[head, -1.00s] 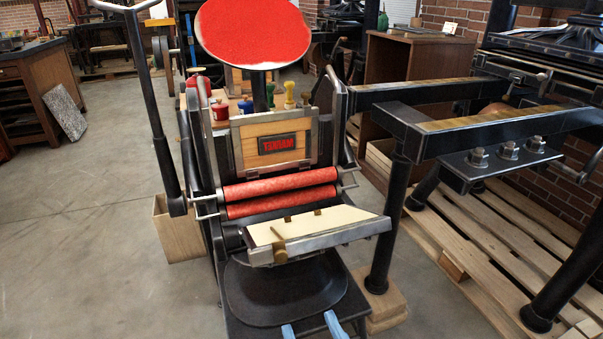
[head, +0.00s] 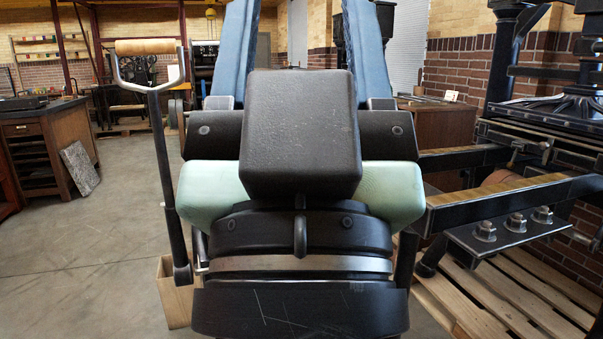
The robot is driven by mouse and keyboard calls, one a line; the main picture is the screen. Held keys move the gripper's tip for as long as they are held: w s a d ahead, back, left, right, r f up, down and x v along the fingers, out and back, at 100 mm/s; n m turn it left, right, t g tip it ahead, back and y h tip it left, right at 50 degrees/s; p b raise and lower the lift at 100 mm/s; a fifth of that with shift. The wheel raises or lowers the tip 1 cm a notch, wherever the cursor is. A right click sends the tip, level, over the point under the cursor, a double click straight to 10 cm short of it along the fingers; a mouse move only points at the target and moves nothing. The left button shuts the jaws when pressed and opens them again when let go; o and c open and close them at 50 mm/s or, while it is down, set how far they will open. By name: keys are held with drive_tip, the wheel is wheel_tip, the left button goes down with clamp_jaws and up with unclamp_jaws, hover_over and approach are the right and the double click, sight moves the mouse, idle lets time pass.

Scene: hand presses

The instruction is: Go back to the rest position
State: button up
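My gripper (head: 300,30) fills the middle of the head view, close to the camera, with its two blue fingers pointing up. The fingers stand wide apart, and only background shows between them. Their tips run to or past the top edge of the picture. The small press is mostly hidden behind my gripper and wrist; its red rollers, ink disc and bed cannot be seen. Its long lever with a wooden handle (head: 147,46) stands clear to the left of my gripper.
A wooden block or box (head: 174,296) stands at the lever's foot. At right, a larger black press frame (head: 510,200) stands on a pallet (head: 545,290). A wooden cabinet (head: 40,150) and a leaning stone slab (head: 80,168) are at left. Open concrete floor (head: 90,250) lies between.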

wheel_tip(320, 180, up, 28)
drive_tip(key=p, duration=2.6)
drive_tip(key=shift+f, duration=0.25)
